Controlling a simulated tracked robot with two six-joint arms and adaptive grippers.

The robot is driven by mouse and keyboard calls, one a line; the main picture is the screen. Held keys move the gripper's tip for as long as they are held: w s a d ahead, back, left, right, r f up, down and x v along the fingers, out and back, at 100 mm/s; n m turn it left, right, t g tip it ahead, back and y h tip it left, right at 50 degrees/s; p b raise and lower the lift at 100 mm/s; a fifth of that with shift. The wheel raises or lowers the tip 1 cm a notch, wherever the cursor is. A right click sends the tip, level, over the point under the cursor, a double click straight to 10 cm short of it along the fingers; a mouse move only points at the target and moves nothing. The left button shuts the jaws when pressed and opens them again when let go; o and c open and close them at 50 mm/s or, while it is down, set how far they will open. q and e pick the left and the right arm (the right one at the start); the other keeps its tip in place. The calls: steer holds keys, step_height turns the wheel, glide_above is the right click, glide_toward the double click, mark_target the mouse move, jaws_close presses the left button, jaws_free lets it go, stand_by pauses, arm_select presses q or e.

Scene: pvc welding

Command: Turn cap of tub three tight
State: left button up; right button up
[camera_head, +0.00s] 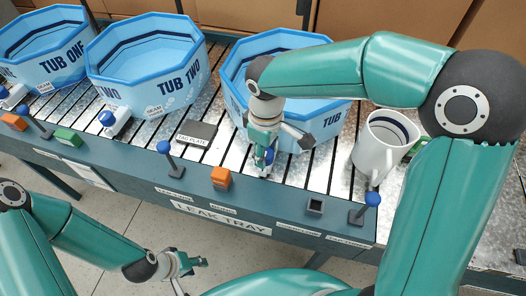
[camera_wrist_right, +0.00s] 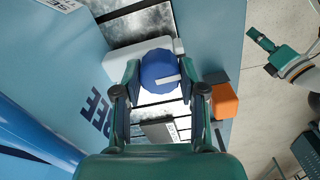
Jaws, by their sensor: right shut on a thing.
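Tub three (camera_head: 236,85) is a light blue octagonal tub on the slatted bench, partly hidden behind my right arm. Its cap (camera_wrist_right: 160,69) is blue and round with a white stripe, on a white spout at the tub's front. My right gripper (camera_wrist_right: 160,72) is shut on the cap, with a finger on either side. In the head view the right gripper (camera_head: 264,157) points down at the spout and hides most of the cap. My left gripper (camera_head: 192,274) is open and empty, low in front of the bench, away from the tubs.
Tub one (camera_head: 62,62) and tub two (camera_head: 180,80) stand to the left. A white mug (camera_head: 374,155) stands right of tub three. A tag plate (camera_head: 197,131), an orange block (camera_head: 221,177) and blue-knobbed levers (camera_head: 165,148) line the bench front, above the leak tray label.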

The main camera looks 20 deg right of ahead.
stand_by(0.5)
steer(key=o, duration=1.1)
steer(key=shift+o, duration=0.2)
steer(key=shift+r, duration=0.15)
step_height(320, 180, up, 12)
steer(key=shift+f, duration=0.2)
